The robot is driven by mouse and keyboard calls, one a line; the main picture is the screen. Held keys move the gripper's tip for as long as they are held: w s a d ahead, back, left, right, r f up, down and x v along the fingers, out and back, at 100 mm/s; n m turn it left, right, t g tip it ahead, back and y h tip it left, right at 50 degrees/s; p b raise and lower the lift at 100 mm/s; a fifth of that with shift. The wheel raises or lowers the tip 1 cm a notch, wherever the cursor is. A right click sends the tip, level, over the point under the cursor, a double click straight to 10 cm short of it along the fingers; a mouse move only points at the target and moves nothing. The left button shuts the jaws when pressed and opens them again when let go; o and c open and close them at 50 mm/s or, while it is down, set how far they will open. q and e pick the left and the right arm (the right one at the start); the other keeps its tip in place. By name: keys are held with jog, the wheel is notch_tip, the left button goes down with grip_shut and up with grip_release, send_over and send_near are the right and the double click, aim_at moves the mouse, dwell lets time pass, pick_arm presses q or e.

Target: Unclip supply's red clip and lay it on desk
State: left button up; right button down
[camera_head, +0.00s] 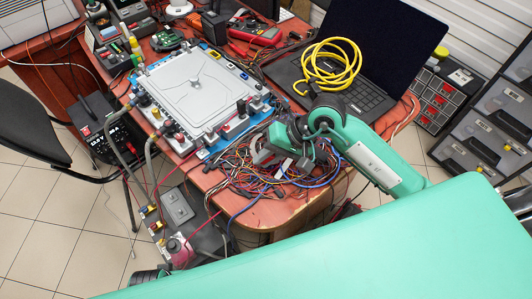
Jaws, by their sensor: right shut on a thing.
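My right gripper (264,154) is low over the front right of the desk (285,212), above a tangle of wires. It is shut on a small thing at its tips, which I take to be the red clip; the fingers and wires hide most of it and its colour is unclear. The grey cold plate (195,88) lies on a blue tray, left of the gripper and apart from it. Grey hoses (150,158) come off its left front corner and hang over the desk's edge. My left gripper is not in view.
A yellow coiled cable (331,66) lies on the open laptop (362,97) behind my right arm. Coloured wires (235,180) crowd the desk's front edge. A red multimeter (257,32) lies at the back. A black chair (35,125) stands at left.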

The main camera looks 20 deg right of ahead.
jog(key=c, duration=1.3)
grip_release()
jog(key=shift+c, duration=0.2)
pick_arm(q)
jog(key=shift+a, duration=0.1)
pick_arm(e)
jog(key=shift+f, duration=0.1)
jog(key=shift+f, duration=0.1)
